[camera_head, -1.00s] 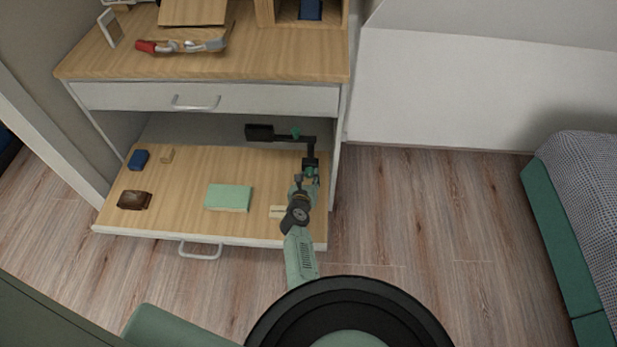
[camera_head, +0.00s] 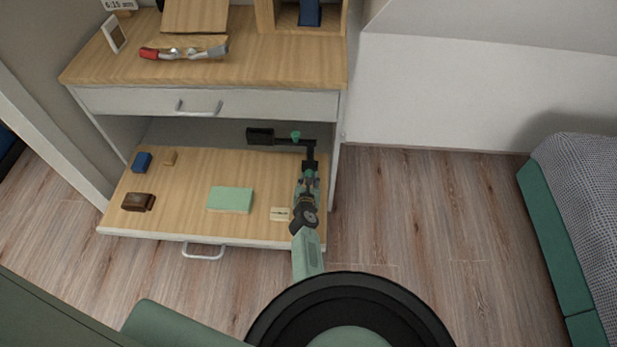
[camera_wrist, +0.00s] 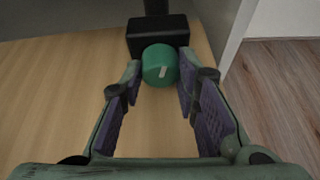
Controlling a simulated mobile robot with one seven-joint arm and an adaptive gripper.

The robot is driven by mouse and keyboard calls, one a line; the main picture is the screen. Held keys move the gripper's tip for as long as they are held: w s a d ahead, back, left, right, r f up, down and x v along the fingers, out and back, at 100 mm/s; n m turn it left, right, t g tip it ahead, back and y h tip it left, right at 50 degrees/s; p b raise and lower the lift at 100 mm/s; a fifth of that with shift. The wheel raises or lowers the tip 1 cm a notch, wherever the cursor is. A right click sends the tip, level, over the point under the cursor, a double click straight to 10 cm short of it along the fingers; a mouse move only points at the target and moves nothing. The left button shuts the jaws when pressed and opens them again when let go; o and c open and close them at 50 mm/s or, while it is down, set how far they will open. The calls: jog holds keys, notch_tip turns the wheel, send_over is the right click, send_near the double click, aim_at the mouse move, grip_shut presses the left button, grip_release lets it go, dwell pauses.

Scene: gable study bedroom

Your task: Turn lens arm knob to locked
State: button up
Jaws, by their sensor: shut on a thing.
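The black lens arm stands at the right back of the pulled-out wooden shelf. Its post and base block (camera_head: 310,165) are at the right, and its upper bar reaches left to a dark rectangular head (camera_head: 260,136). A second green knob (camera_head: 295,135) sits on that bar. In the wrist view, a round green knob (camera_wrist: 158,66) with a short white mark, slightly tilted, is on the front of the black base block (camera_wrist: 157,34). My gripper (camera_wrist: 160,76) is shut on this green knob, one finger on each side. In the head view my gripper (camera_head: 309,180) partly hides it.
On the shelf (camera_head: 180,215) are a green block (camera_head: 230,200), a brown object (camera_head: 138,202), a blue block (camera_head: 142,162) and a small pale label (camera_head: 280,214). The cabinet side wall (camera_wrist: 225,30) is close right of my gripper.

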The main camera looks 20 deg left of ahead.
jog(key=o, duration=1.2)
jog(key=shift+c, duration=0.2)
jog(key=shift+s, duration=0.1)
jog(key=v, duration=1.2)
